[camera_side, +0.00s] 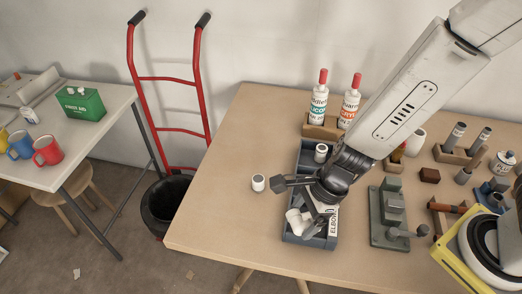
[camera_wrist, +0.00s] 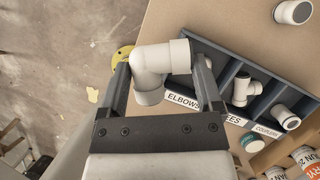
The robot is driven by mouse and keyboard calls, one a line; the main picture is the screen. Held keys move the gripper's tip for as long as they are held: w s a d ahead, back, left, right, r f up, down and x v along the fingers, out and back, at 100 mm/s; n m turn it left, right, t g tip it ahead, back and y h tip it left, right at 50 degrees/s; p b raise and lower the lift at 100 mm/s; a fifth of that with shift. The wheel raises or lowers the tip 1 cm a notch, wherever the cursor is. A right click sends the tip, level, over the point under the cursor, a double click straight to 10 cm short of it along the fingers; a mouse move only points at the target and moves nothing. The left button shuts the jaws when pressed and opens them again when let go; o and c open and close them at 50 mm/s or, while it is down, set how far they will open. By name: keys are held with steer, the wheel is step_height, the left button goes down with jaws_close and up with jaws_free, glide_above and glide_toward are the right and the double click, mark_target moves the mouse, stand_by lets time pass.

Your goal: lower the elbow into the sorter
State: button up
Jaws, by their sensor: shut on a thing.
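The white pipe elbow (camera_wrist: 150,62) is gripped between the two fingers of my gripper (camera_wrist: 160,70) in the wrist view. In the side view the elbow (camera_side: 294,222) shows at the near end of the blue-grey sorter (camera_side: 318,243), below my gripper (camera_side: 303,205). The wrist view shows the elbow by the ELBOWS end of the sorter (camera_wrist: 222,57), overlapping its edge in the picture. Its height above the compartment floor is hard to tell. A white tee (camera_wrist: 241,90) lies in the middle compartment and a coupler (camera_wrist: 286,117) in the COUPLERS one. My gripper hides part of the sorter in the side view.
A white fitting (camera_side: 258,183) stands on the table left of the sorter. Two bottles (camera_side: 319,100) stand in a wooden holder behind it. A grey-green stepped fixture (camera_side: 391,215) stands to the right. The table to the left is mostly clear.

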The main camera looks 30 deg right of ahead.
steer(key=shift+r, duration=0.1)
steer(key=shift+w+d+r, duration=0.6)
steer(key=shift+d+r, duration=0.2)
steer(key=shift+d, duration=0.15)
glide_above(305, 217)
steer(key=s, duration=0.1)
steer(key=shift+f, duration=1.85)
steer(key=shift+w+d+f, duration=0.15)
steer(key=shift+d+f, duration=0.2)
steer(key=shift+f, duration=0.25)
steer(key=shift+w+d+f, duration=0.1)
steer(key=shift+d+f, duration=0.25)
steer(key=shift+f, duration=0.25)
steer(key=shift+f, duration=0.15)
steer(key=shift+f, duration=1.4)
steer(key=shift+f, duration=0.95)
